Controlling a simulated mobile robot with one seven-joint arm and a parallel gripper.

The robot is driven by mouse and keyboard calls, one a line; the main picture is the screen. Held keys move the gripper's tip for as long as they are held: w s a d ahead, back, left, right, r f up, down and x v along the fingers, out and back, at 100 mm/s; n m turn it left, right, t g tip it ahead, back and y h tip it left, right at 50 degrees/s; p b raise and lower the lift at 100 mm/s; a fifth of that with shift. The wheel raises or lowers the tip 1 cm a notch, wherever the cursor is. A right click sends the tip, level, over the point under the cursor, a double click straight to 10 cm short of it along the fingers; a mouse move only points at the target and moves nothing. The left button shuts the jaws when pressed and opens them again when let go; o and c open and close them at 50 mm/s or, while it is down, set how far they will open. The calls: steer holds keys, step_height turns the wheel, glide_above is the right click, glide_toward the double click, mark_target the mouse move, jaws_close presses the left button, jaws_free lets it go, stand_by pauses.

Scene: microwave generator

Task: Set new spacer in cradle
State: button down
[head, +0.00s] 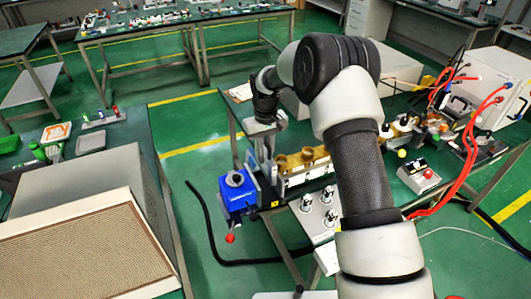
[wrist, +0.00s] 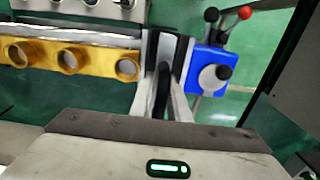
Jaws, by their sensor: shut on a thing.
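My gripper (wrist: 162,92) reaches down between the brass-coloured block and the blue clamp unit. Its two pale fingers are shut on a thin dark piece (wrist: 161,98), seen edge-on, which may be the spacer. Grey and black upright plates (wrist: 165,48) stand right by the fingertips, beside the blue clamp unit (wrist: 211,70). I cannot tell which part is the cradle, nor whether the dark piece touches the plates.
The brass-coloured block (wrist: 68,60) with round openings lies left of the fingers. The blue clamp unit (head: 236,192) has a red-knobbed lever (head: 230,238) at the bench end. A panel with metal knobs (head: 316,215) sits in front. Red cables (head: 472,150) run at the right.

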mark_target(266, 173)
steer(key=shift+f+b, duration=2.9)
steer(key=shift+f, duration=1.6)
steer(key=c, duration=1.6)
jaws_free()
steer(key=shift+d+f, duration=0.1)
